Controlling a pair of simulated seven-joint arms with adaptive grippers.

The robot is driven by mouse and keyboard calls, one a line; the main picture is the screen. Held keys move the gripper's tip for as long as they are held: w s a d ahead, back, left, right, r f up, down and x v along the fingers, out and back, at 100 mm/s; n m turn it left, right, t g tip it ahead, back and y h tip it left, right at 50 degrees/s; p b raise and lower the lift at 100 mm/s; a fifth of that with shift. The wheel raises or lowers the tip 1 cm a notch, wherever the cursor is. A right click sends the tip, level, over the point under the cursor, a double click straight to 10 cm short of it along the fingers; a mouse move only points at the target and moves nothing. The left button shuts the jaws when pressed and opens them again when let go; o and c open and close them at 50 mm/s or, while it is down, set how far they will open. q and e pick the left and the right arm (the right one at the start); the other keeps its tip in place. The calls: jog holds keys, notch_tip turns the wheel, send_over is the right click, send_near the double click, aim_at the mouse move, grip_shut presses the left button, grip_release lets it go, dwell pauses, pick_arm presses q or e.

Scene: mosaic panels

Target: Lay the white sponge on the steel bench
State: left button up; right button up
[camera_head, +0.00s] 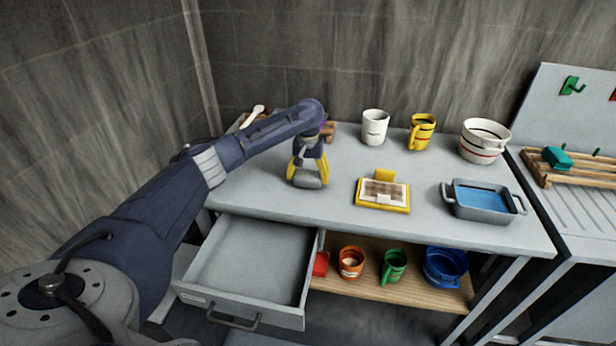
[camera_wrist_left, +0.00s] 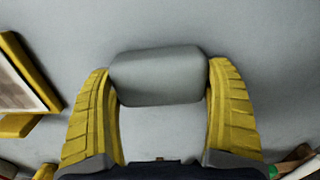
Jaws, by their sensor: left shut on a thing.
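The white sponge (camera_head: 307,181) looks pale grey and sits between the yellow fingers of my left gripper (camera_head: 308,172), low over the left-middle of the steel bench (camera_head: 270,198). In the left wrist view the sponge (camera_wrist_left: 160,76) spans the gap between both fingertips of the left gripper (camera_wrist_left: 160,82), which is shut on it. The bare bench top (camera_wrist_left: 260,35) lies beyond it. I cannot tell whether the sponge touches the bench. My right gripper is not in view.
A yellow-framed panel (camera_head: 383,194) lies right of the sponge, then a grey basin with blue inside (camera_head: 482,200). A white mug (camera_head: 375,127), yellow mug (camera_head: 422,132) and white pot (camera_head: 484,140) stand behind. An open empty drawer (camera_head: 250,270) juts out below the bench.

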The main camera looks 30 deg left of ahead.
aim_at(308, 173)
pick_arm(q)
jog(key=shift+f, duration=0.1)
jog(key=o, duration=0.8)
notch_tip(308, 173, up, 12)
jog(key=shift+r, duration=0.15)
dwell(0.3)
